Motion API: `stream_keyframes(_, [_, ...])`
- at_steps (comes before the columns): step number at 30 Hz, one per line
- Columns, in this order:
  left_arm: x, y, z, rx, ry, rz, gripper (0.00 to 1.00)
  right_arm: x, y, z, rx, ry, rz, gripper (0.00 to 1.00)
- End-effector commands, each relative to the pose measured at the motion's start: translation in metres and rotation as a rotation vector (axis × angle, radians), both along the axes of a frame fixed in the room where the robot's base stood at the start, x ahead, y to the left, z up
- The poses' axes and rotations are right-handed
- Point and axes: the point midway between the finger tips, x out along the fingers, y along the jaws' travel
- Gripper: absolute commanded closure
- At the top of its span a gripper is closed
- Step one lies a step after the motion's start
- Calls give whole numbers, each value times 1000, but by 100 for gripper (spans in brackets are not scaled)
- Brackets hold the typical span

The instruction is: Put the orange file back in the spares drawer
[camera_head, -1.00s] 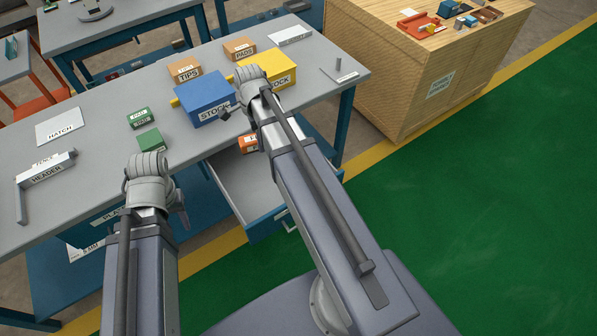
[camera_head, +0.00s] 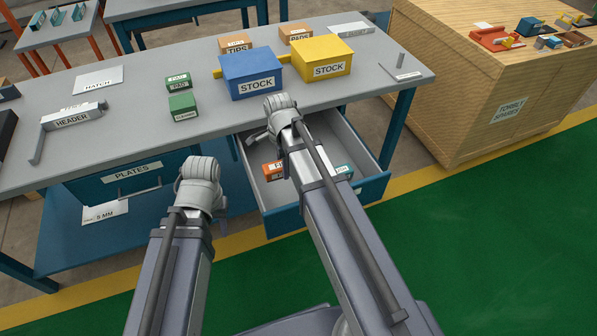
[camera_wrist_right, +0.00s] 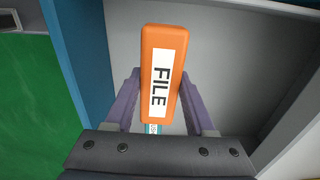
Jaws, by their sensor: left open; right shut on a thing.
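The orange file (camera_wrist_right: 162,75), a block with a white FILE label, is between the two fingers of my right gripper (camera_wrist_right: 162,112) in the right wrist view. The gripper is shut on it. In the head view the file (camera_head: 270,171) shows left of my right arm, within the outline of the open drawer (camera_head: 368,192). I cannot tell whether it touches the drawer floor.
A teal item (camera_head: 345,171) lies in the drawer, partly hidden by my right arm and the file. Blue (camera_head: 252,76) and yellow (camera_head: 318,62) STOCK boxes stand on the bench above. A green box (camera_head: 183,107) is further left. The PLATES drawer (camera_head: 130,175) is shut.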

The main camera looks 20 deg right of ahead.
Motion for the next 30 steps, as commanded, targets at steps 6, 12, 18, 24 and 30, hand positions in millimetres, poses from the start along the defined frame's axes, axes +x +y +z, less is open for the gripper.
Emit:
stream_keyframes(6, [0, 0, -21, 0, 0, 0, 56, 0, 9, -21, 0, 0, 26, 100])
stream_keyframes(12, [0, 0, -22, 0, 0, 0, 56, 0, 9, -22, 0, 0, 28, 100])
stream_keyframes(18, [0, 0, -39, 0, 0, 0, 56, 0, 9, -39, 0, 0, 28, 100])
stream_keyframes(24, [0, 0, -71, 0, 0, 0, 56, 0, 9, -71, 0, 0, 28, 100])
stream_keyframes(30, [0, 0, -85, 0, 0, 0, 56, 0, 9, -85, 0, 0, 27, 100])
